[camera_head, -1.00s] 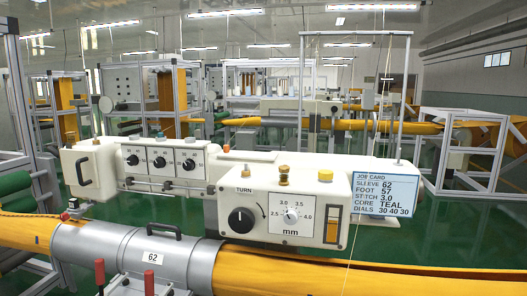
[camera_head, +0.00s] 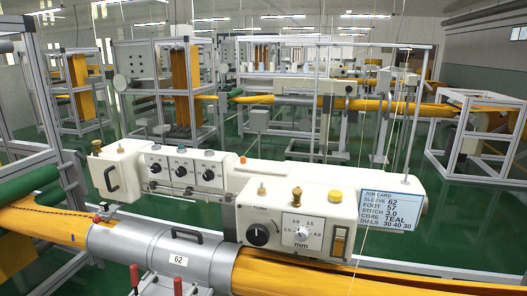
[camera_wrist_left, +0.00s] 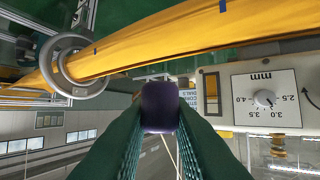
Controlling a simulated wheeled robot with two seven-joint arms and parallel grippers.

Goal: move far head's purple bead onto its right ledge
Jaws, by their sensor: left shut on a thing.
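My left gripper (camera_wrist_left: 161,122) shows only in the left wrist view, with its two dark green fingers shut on a dark purple bead (camera_wrist_left: 160,106). The bead sits between the fingertips and hides what lies straight behind it. In that view, a pale machine head with an mm dial (camera_wrist_left: 264,101) is to the right of the bead, apart from it. My right gripper is not in view.
In the left wrist view an orange felt tube (camera_wrist_left: 190,38) runs above the fingers, with a grey ring (camera_wrist_left: 76,68) at left. In the head view, a grey sleeve (camera_head: 160,248) marked 62 encloses the near tube. A job card (camera_head: 392,211) hangs at the near head's right.

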